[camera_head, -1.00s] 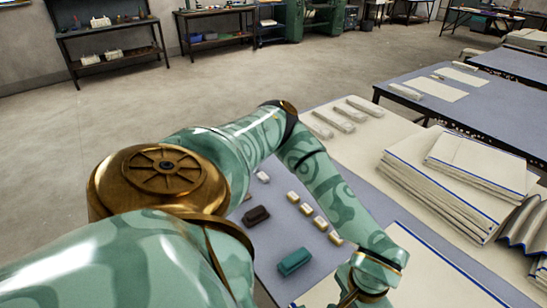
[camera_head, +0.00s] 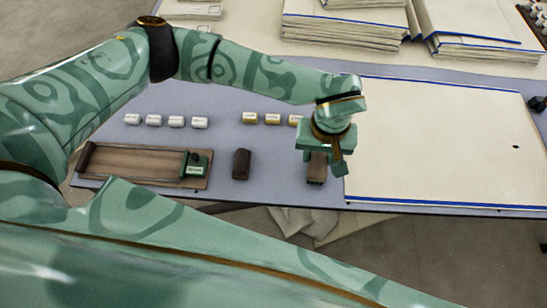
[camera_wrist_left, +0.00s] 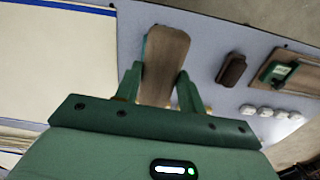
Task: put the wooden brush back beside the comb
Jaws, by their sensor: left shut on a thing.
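My left gripper (camera_head: 317,180) is shut on the wooden brush (camera_head: 317,168), a brown block, at the table's front edge, just left of the cream cloth. In the left wrist view the brush (camera_wrist_left: 166,55) stands out between the two fingers, its wide brown face showing and a thin teal edge on its left. Whether it touches the table is hard to tell. A dark brown rounded block (camera_head: 241,163) lies to its left, apart from it; it also shows in the wrist view (camera_wrist_left: 232,68). I cannot make out comb teeth anywhere. My right gripper is not in view.
A wooden board (camera_head: 140,165) with a green labelled part lies further left. White blocks (camera_head: 154,120) and yellowish blocks (camera_head: 250,117) stand in rows behind. The blue-edged cream cloth (camera_head: 440,140) covers the right side. Folded cloths (camera_head: 340,35) are stacked at the back.

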